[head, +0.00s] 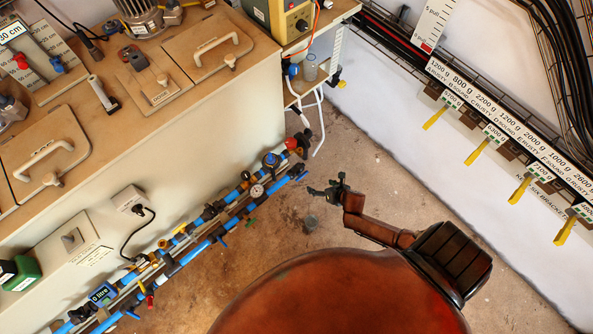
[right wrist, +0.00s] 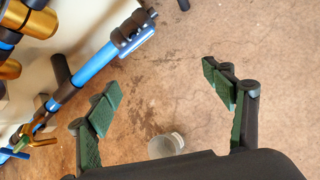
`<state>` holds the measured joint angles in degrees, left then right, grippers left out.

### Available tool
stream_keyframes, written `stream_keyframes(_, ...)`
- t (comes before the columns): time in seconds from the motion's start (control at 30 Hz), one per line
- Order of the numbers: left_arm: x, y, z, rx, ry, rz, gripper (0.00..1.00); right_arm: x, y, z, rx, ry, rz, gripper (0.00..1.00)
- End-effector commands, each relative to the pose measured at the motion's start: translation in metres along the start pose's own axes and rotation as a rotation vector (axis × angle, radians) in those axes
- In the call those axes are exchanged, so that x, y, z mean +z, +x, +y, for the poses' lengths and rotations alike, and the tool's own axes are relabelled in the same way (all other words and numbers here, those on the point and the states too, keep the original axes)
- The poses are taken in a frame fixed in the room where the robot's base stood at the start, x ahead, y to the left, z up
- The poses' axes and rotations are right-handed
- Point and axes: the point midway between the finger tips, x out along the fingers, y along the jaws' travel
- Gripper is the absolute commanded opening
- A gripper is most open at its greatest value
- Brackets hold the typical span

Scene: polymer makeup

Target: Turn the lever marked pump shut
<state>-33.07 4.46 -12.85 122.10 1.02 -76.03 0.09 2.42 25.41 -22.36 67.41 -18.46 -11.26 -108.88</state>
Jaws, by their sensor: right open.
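Blue pipes (head: 190,257) with several valves and small coloured levers run along the foot of the beige bench. I cannot read any pump mark, so I cannot tell which lever carries it. One pipe end (right wrist: 128,38) shows in the right wrist view, with a gold-coloured handle (right wrist: 42,142) lower left. My right gripper (head: 326,191) is open and empty, over the floor to the right of the pipes' far end and apart from them. My left gripper is not in view.
A clear cup (head: 310,223) stands on the floor near my right gripper and also shows in the right wrist view (right wrist: 165,145). A blue litre meter (head: 102,294) and a round gauge (head: 257,190) sit on the pipes. A shelf (head: 300,98) stands behind. Yellow-tagged brackets (head: 478,151) line the right wall.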

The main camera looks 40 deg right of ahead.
Motion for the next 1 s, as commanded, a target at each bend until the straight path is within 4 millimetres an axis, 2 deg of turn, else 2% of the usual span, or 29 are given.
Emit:
stream_keyframes(0.03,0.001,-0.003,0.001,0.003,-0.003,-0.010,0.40,0.001,0.015,0.004,0.016,-0.102,-0.008,0.75)
stream_keyframes(0.2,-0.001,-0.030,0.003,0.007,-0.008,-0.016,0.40,0.025,0.026,0.024,0.050,-0.341,-0.052,0.75)
stream_keyframes(0.37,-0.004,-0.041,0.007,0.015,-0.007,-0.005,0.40,0.032,0.035,0.030,0.056,-0.401,-0.065,0.75)
stream_keyframes(0.5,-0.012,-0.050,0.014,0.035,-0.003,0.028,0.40,0.031,0.056,0.031,0.056,-0.399,-0.063,0.75)
stream_keyframes(0.8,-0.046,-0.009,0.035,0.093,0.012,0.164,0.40,0.033,0.087,0.032,0.055,-0.397,-0.063,0.75)
stream_keyframes(1.0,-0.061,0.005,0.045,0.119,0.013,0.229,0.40,0.035,0.100,0.034,0.055,-0.396,-0.064,0.75)
